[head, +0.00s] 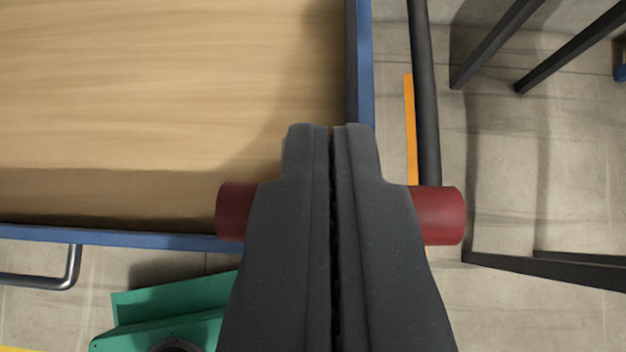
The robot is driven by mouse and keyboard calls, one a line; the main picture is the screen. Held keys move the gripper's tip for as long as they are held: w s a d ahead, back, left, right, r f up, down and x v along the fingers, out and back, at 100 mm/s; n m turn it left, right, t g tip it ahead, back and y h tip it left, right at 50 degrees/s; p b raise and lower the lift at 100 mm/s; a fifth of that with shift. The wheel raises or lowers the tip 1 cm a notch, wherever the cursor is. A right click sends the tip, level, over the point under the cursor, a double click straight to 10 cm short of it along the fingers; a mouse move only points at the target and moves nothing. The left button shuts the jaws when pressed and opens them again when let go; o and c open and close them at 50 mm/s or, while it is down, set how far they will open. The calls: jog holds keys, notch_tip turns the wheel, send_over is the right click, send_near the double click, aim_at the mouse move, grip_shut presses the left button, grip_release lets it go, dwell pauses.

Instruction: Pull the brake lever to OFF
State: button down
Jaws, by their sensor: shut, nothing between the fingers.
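My gripper (333,130) is in the middle of the head view, its two dark fingers pressed together with nothing between them. A red cylindrical bar (440,215) lies crosswise behind the fingers. Its ends show on both sides and its middle is hidden. It may be the grip of the brake lever, but no shaft, pivot or OFF mark can be made out. I cannot tell whether the fingers touch the bar or are only in front of it.
A wooden surface with a blue rim (361,60) fills the upper left. A metal handle (72,268) and a green part (170,310) sit below it. A dark pole (424,90) runs beside an orange strip (409,130). Dark beams (540,268) cross the grey floor at right.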

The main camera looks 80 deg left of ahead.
jog(key=d+b, duration=0.1)
jog(key=d+f+b, duration=0.2)
jog(key=b, duration=0.1)
jog(key=shift+s+d, duration=0.35)
jog(key=shift+d, duration=0.05)
jog(key=shift+f, duration=0.1)
dwell(0.4)
jog(key=shift+s, duration=0.1)
jog(key=shift+y, duration=0.3)
notch_tip(320, 180, up, 4)
jog(key=a+p, duration=0.3)
jog(key=s+d+r+p, duration=0.1)
jog(key=d+r, duration=0.2)
jog(key=d, duration=0.6)
jog(key=shift+s+r, duration=0.2)
jog(key=shift+r, duration=0.05)
jog(key=shift+d, duration=0.1)
